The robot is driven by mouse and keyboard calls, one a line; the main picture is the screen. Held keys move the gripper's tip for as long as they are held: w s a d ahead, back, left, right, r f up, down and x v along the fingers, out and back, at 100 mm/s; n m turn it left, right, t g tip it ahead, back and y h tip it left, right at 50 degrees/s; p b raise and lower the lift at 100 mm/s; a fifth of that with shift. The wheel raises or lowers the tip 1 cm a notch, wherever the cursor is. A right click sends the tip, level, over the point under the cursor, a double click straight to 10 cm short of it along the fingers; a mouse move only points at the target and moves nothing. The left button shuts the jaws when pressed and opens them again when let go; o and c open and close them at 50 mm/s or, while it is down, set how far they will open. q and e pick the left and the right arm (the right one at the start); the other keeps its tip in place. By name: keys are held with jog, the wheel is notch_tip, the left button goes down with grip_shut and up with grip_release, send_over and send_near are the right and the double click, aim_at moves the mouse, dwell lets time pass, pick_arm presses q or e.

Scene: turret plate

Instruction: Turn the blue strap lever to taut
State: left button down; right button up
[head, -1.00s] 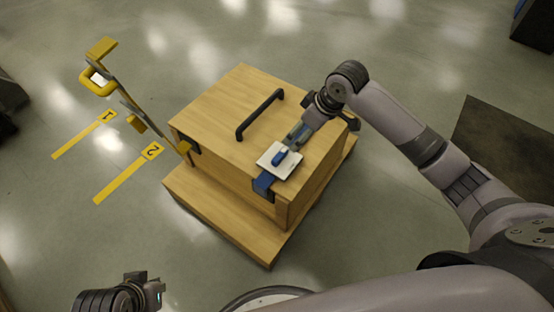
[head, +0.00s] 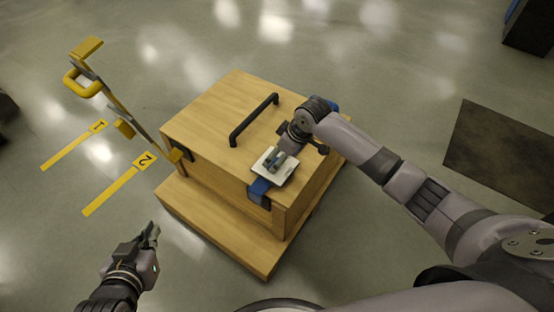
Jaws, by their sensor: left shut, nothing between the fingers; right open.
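The blue strap (head: 259,194) runs over the near right edge of a wooden box (head: 212,113). A pale square plate (head: 284,178) sits on the strap on the box top. The blue lever on the plate is mostly hidden by my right gripper (head: 272,160). The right gripper is open, with its fingers down at the plate, around or just over the lever; contact cannot be told. My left gripper (head: 152,235) is shut and empty, in front of the box's lower left corner, over the floor.
A black handle (head: 254,119) stands up from the box top. The box rests on a wider wooden base (head: 221,236). A yellow-handled lever arm (head: 112,95) rises at the left, near floor strips marked 1 (head: 73,145) and 2 (head: 117,184). A dark mat (head: 500,152) lies at right.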

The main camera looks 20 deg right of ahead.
aim_at(276, 159)
jog(key=b+x, duration=0.1)
jog(key=x, duration=0.1)
jog(key=shift+w+f, duration=0.15)
jog(key=shift+f, duration=0.15)
pick_arm(q)
jog(key=w+d+r+t+h, duration=0.1)
jog(key=w+r+t, duration=0.2)
jog(key=r, duration=0.2)
jog(key=shift+w+d, duration=0.2)
jog(key=shift+d, duration=0.1)
pick_arm(e)
jog(key=shift+a+f, duration=0.1)
jog(key=shift+f, duration=0.1)
jog(key=shift+c, duration=0.4)
